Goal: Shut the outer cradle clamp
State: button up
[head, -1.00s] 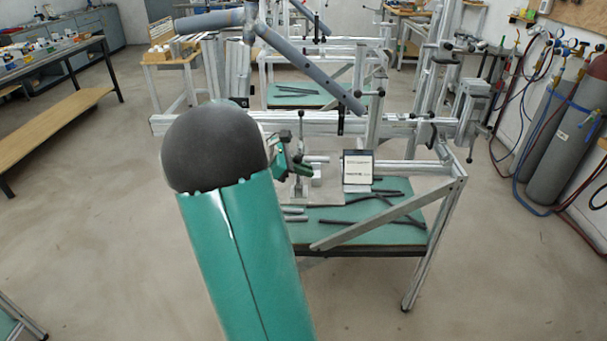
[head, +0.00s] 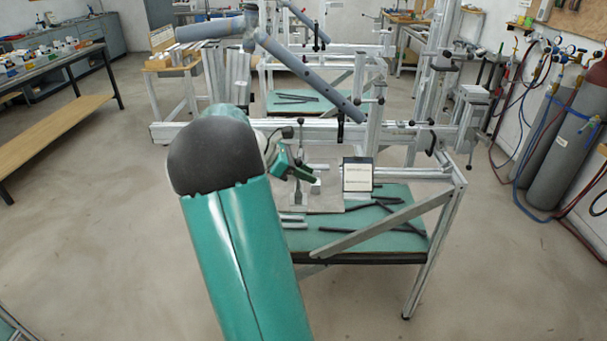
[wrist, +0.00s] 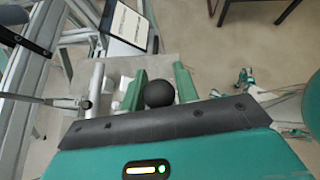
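In the wrist view my gripper (wrist: 160,86) shows two green fingers standing apart. A black ball knob (wrist: 159,94) appears in the gap between them, close to the left finger; whether either finger touches it I cannot tell. In the head view my gripper (head: 297,168) is beside the clamp at the near end of the jig. An upright lever with a black knob (head: 300,122) rises there, just behind my gripper. The clamp's jaw and cradle are largely hidden by my gripper and arm.
A small framed sign (head: 358,174) stands right of the clamp and shows in the wrist view (wrist: 130,22). Dark tubes (head: 398,212) lie on the green shelf (head: 385,240). A silver beam (head: 350,131) and a grey bicycle tube (head: 305,74) are behind. Open floor lies left.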

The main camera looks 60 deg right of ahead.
jog(key=shift+w+a+f, duration=0.1)
jog(key=shift+w, duration=0.05)
jog(key=v, duration=1.4)
jog(key=shift+a, duration=0.1)
jog(key=s+a+m+t+y, duration=0.2)
jog(key=s+a+t, duration=0.1)
jog(key=a, duration=1.1)
jog(key=s+a+f+m+t+y, duration=0.1)
jog(key=a+t, duration=0.5)
jog(key=a, duration=0.8)
jog(key=s+a+f+m+t+y, duration=0.1)
jog(key=s+a+m+t+y, duration=0.2)
jog(key=a, duration=1.2)
jog(key=shift+s+f+m+t+y, duration=0.2)
jog(key=shift+s+m+t+y, duration=0.1)
jog(key=shift+s+m+t, duration=0.65)
jog(key=shift+s+d, duration=0.2)
